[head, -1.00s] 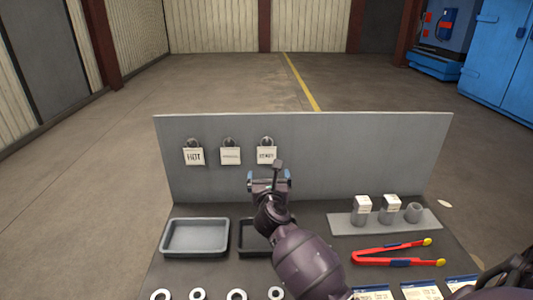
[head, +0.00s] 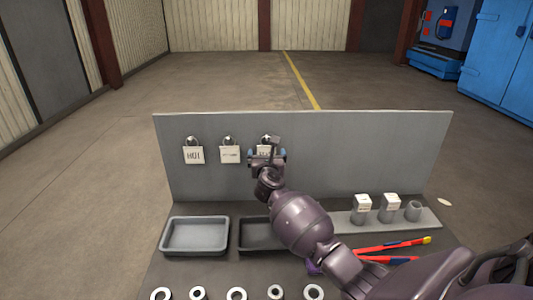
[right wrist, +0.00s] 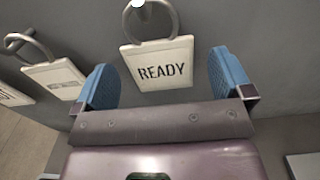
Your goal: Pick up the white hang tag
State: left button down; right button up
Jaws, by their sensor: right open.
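Three white hang tags hang in a row from pegs on the grey upright panel: one reading HOT (head: 194,155), a middle one (head: 230,154) whose print is too small to read, and one reading READY (right wrist: 164,66). My right gripper (head: 267,155) is in front of the READY tag and hides much of it in the head view. In the right wrist view the blue fingers of my right gripper (right wrist: 163,76) stand apart, one on each side of the READY tag, with nothing held. The middle tag (right wrist: 54,77) lies beyond the left finger. My left gripper is out of view.
Below the panel (head: 330,150) lie a grey tray (head: 166,237), a dark tray (head: 243,246), several rings (head: 237,295), red tongs (head: 400,244) and a strip with white-topped pieces (head: 363,204). My right arm crosses the table's middle and right. The panel's right half is clear.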

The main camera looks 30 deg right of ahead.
jog(key=shift+w+d, duration=0.1)
jog(key=shift+w, duration=0.05)
jog(key=shift+c, duration=0.3)
jog(key=c, duration=1)
jog(key=shift+o, duration=0.2)
jog(key=shift+r, duration=0.1)
